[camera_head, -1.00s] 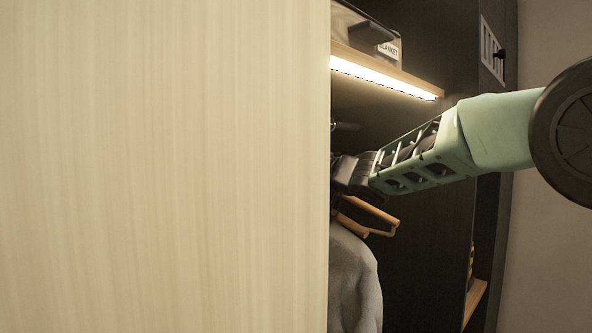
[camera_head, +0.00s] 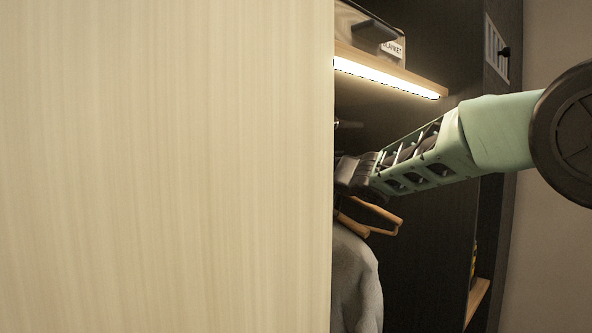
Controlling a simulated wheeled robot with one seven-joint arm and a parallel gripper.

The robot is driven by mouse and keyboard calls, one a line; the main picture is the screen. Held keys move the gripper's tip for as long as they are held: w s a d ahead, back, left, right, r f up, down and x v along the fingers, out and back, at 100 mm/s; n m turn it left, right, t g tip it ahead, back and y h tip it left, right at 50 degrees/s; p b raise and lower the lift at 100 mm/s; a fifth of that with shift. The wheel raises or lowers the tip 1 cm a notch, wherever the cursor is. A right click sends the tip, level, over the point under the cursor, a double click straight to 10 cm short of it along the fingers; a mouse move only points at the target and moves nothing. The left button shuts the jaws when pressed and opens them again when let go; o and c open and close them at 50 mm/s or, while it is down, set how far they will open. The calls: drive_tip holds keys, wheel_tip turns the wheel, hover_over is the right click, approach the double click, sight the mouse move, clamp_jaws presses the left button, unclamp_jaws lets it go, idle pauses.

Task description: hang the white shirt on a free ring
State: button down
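A pale grey garment (camera_head: 357,283) hangs at the right edge of a big light wood panel, which hides its left part. I cannot tell whether it is the white shirt. Wooden hangers (camera_head: 383,229) show just above it. My gripper (camera_head: 347,174) is at the panel's edge, above the hangers; its fingertips are hidden, so I cannot see whether it is open or holds anything. A small dark metal piece (camera_head: 349,125) sticks out from behind the panel above my gripper; I cannot tell whether it belongs to a rail or ring.
The light wood panel (camera_head: 165,165) fills the left half and blocks the view into the closet. A lit shelf (camera_head: 420,83) with a box labelled BLANKET (camera_head: 391,48) is above my arm. A dark side wall (camera_head: 430,255) stands to the right. A low wooden shelf (camera_head: 477,298) shows at lower right.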

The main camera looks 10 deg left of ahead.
drive_tip(key=shift+f, duration=0.4)
idle(0.8)
drive_tip(key=c, duration=1.2)
unclamp_jaws()
drive_tip(key=shift+f, duration=0.15)
drive_tip(key=b+v, duration=0.8)
drive_tip(key=v, duration=0.9)
drive_tip(key=shift+s+d, duration=0.2)
